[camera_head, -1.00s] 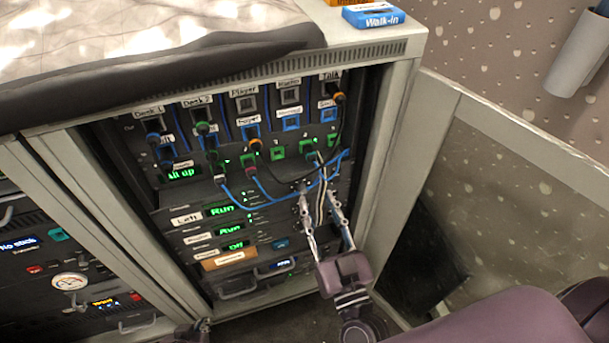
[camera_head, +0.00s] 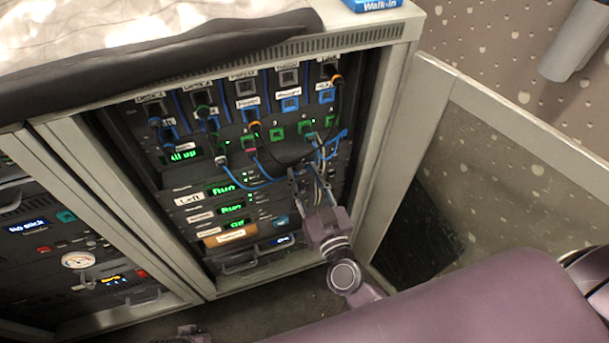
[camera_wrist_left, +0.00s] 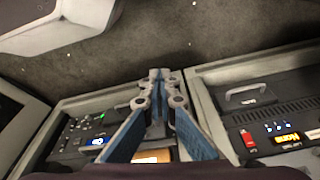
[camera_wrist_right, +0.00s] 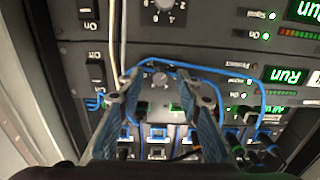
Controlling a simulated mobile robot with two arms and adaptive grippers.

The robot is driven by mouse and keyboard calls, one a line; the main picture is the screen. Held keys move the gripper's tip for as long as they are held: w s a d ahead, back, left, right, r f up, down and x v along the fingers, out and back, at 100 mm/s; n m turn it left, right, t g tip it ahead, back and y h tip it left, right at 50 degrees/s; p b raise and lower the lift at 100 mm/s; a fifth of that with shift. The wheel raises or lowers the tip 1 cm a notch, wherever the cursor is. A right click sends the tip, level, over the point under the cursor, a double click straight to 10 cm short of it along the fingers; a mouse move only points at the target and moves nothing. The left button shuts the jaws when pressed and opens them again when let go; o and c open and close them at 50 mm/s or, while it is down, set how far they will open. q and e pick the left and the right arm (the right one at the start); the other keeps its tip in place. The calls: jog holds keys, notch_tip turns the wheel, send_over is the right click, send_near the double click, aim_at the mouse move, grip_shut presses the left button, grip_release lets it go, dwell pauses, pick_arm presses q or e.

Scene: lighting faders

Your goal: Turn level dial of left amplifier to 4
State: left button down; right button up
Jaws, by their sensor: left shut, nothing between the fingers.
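The left amplifier, labelled "Left" (camera_head: 188,198), is a dark rack unit with a green "Run" display in the head view. My right gripper (camera_head: 308,175) is at the right part of the rack, near that unit's height. In the right wrist view, which looks upside down, its fingers are open and apart. A small round dial (camera_wrist_right: 160,80) shows between them, in the row of the nearer "Run" display (camera_wrist_right: 285,75). I cannot read its setting or tell whether a finger touches it. My left gripper (camera_wrist_left: 158,76) is shut and empty, low before the racks.
Blue patch cables (camera_head: 250,184) and pale cables hang close around the right gripper. Another dial with printed numbers (camera_wrist_right: 165,5) sits on the neighbouring unit. The cabinet's right post (camera_head: 385,150) is near my right arm. A second rack with a gauge (camera_head: 78,260) stands left.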

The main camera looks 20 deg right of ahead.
grip_shut()
dwell(0.4)
jog(key=shift+r+m, duration=0.1)
jog(key=shift+m, duration=0.2)
